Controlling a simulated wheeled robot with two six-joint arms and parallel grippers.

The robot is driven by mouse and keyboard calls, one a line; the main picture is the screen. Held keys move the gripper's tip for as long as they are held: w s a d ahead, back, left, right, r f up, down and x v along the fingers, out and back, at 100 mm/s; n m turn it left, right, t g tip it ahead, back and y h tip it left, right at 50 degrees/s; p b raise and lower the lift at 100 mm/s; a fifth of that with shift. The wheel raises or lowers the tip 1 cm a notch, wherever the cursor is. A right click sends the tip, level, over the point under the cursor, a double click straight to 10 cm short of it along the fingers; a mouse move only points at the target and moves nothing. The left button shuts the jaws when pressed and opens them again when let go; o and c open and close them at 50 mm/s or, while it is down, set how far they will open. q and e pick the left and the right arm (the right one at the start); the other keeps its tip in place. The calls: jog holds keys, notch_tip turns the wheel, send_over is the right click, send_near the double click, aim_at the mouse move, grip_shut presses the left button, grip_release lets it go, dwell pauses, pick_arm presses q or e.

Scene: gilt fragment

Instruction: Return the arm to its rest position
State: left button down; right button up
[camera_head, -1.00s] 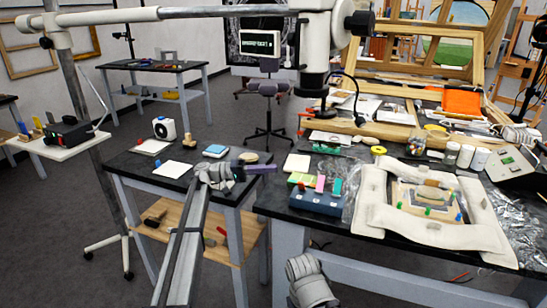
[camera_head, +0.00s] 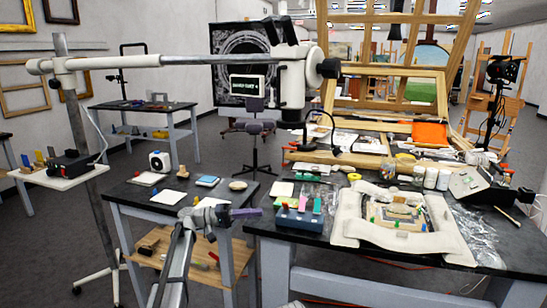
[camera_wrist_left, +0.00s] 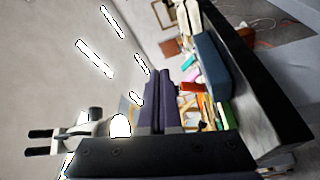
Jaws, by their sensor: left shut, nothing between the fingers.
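My left arm rises from the bottom of the head view. Its left gripper (camera_head: 246,213) has purple fingers, is shut and empty, and points right. It appears over the front right edge of the small dark side table (camera_head: 140,193), close to the left end of the main workbench (camera_head: 300,241). The left wrist view shows the two purple fingers (camera_wrist_left: 165,105) side by side with nothing between them. My right gripper is not in view.
A blue case (camera_head: 298,219) with coloured blocks stands on the workbench, right of the gripper. A padded cream frame (camera_head: 345,222) lies further right. A microscope-like head on a boom (camera_head: 293,82) hangs above. Open floor (camera_head: 50,250) lies at the left.

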pick_arm(q)
jog(key=s+d+f+n+y, duration=0.2)
jog(key=s+f+y, duration=0.6)
jog(key=s+f, duration=0.75)
jog(key=s+a+f+y, duration=0.4)
jog(key=s+a+y, duration=0.2)
jog(key=s, duration=0.3)
jog(key=s+a+f+y, duration=0.5)
jog(key=s, duration=0.4)
jog(key=s+d+m+y, duration=0.25)
jog(key=s+d, duration=0.35)
jog(key=d, duration=0.4)
notch_tip(320, 180, up, 17)
jog(key=h+p, duration=0.1)
jog(key=p, duration=1.5)
jog(key=shift+w+a+g, duration=0.3)
jog(key=shift+w, duration=0.1)
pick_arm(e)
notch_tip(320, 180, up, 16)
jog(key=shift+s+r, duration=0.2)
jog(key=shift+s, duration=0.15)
pick_arm(q)
jog(key=shift+f, duration=0.1)
